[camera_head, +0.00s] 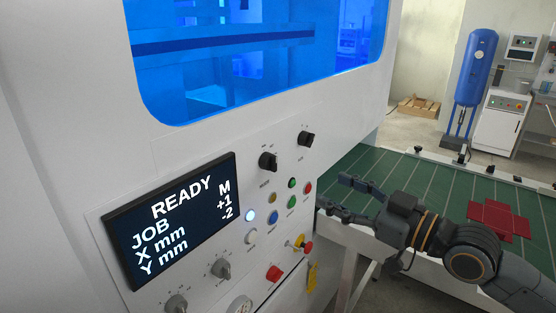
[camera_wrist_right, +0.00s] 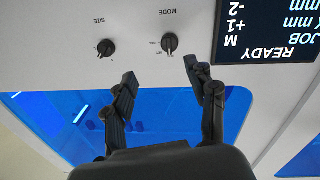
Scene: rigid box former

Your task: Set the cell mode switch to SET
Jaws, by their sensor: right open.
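The mode switch (camera_head: 267,161) is a black rotary knob on the white machine panel, above the label MODE. In the right wrist view, which is upside down, the mode switch (camera_wrist_right: 169,42) sits beyond and between my fingertips. My right gripper (camera_head: 335,191) is open and empty, to the right of the panel in the head view. Its two fingers (camera_wrist_right: 160,72) are spread in the wrist view and apart from the knob. My left gripper is not in view.
A similar SIZE knob (camera_head: 306,139) is beside the mode switch. Below are several coloured buttons (camera_head: 273,217), more knobs and a READY display (camera_head: 175,222). A green table (camera_head: 370,170) with a red flat blank (camera_head: 497,219) lies right of the machine.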

